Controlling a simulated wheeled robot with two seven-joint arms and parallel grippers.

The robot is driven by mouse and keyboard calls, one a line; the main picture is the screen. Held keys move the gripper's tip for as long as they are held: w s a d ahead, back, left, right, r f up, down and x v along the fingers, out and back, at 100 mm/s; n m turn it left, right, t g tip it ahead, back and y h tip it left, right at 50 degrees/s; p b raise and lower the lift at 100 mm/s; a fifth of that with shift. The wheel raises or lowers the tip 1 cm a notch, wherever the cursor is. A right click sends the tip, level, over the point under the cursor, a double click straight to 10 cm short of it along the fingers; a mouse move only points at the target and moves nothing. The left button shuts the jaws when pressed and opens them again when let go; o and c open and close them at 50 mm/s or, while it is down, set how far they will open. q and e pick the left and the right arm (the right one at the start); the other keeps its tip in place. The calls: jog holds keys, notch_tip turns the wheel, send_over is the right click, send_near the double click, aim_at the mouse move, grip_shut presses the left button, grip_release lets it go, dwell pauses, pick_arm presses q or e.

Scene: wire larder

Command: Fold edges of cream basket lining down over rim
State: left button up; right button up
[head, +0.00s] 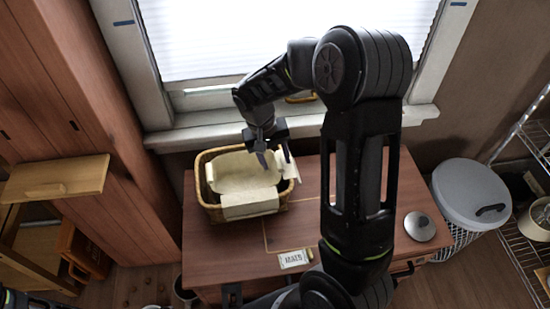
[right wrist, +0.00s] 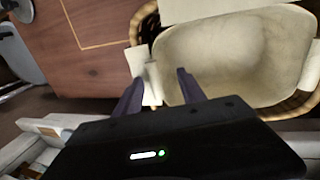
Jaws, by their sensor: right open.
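A wicker basket (head: 214,213) with a cream lining (head: 245,172) stands on the wooden table. One lining flap (head: 250,204) lies over the front rim and also shows in the right wrist view (right wrist: 208,9). Another flap (head: 290,171) is at the right rim; it shows in the right wrist view (right wrist: 144,72) as a narrow strip. My right gripper (head: 276,164) is open above the right side of the basket. In the right wrist view its fingers (right wrist: 160,78) appear either side of that strip; contact cannot be told. My left gripper is not visible.
A small label card (head: 294,258) lies at the table's front edge, with a round metal lid (head: 420,226) to the right. A window sill (head: 200,138) runs behind the basket. A lidded grey bin (head: 472,190) and wire shelving (head: 528,262) stand right.

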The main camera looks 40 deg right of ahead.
jog(key=shift+r, duration=0.15)
jog(key=p+v, duration=0.1)
jog(key=v, duration=0.6)
jog(key=shift+r, duration=0.3)
jog(key=shift+w, duration=0.1)
